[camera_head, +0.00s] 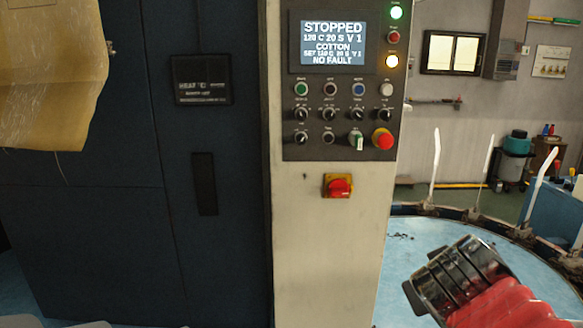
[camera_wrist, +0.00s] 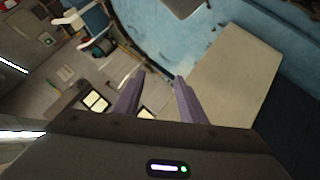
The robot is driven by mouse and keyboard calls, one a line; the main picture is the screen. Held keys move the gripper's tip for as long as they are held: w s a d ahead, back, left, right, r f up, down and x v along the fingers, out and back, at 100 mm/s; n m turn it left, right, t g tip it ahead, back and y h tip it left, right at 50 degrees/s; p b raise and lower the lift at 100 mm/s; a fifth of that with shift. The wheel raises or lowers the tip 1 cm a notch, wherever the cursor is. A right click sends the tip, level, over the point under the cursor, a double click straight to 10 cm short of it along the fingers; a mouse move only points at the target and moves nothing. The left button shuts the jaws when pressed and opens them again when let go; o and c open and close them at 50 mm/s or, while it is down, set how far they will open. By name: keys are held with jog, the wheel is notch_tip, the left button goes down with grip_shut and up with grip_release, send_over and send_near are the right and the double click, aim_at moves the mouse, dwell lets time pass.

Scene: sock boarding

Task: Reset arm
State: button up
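My gripper (camera_wrist: 160,77) shows in the wrist view as two purple-grey fingers. They stand apart with nothing between them, so it is open and empty. In the head view my arm shows at the lower right as a black ringed part and red sleeve, in front of the blue round table (camera_head: 410,240). The gripper's fingers cannot be made out there. The wrist view is steeply tilted; a pale panel (camera_wrist: 232,75) and a blue surface (camera_wrist: 150,25) lie beyond the fingertips.
A control panel (camera_head: 343,125) on a cream column reads STOPPED, COTTON, NO FAULT; its green and amber lamps are lit. Below it is a red rotary switch (camera_head: 338,187). Upright white boards (camera_head: 436,165) stand around the table. A yellowish sheet (camera_head: 50,70) hangs at upper left.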

jog(key=s+a+f+m+g+y, duration=0.2)
jog(key=s+a+f+y, duration=0.3)
jog(key=s+a+f, duration=0.5)
notch_tip(320, 180, down, 2)
jog(key=shift+s+a+f+g+y, duration=0.1)
jog(key=shift+s+a+g+y, duration=0.35)
jog(key=shift+g, duration=0.45)
jog(key=shift+w, duration=0.1)
